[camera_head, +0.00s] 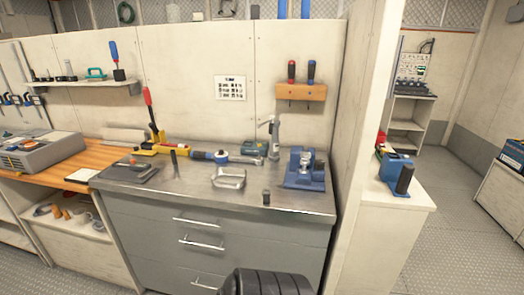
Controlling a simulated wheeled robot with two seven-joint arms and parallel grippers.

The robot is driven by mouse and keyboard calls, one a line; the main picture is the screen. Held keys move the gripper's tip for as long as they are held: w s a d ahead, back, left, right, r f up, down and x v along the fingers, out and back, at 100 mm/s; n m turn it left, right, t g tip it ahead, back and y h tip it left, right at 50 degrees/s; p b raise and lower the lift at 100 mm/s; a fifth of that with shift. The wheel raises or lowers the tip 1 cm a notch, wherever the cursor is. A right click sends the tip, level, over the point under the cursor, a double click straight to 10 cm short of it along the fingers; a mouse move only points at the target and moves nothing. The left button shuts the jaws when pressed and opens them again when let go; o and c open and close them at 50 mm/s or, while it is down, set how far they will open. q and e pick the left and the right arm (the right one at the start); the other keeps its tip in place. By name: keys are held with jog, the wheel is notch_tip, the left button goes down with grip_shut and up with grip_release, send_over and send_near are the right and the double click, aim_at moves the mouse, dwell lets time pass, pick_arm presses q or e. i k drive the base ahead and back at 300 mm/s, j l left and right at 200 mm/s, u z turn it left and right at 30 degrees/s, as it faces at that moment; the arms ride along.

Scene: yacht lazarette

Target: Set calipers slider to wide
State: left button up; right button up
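I cannot tell for certain which tool is the calipers. Several small tools lie on the metal top of the grey drawer bench (215,196). A long blue and grey tool (222,157) lies across its back. A silver frame-shaped tool (229,178) lies near the middle. Flat dark tools (143,170) lie at the left. No slider can be made out at this size. Neither of my grippers is in view.
A blue device (305,172) stands at the bench's right end, near a partition wall. A yellow tool (150,148) lies at the back left. A wooden bench with a grey machine (42,150) adjoins on the left. A black ribbed object (266,283) shows at the bottom edge.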

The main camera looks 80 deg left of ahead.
aim_at(143, 167)
jog(key=u, duration=3.8)
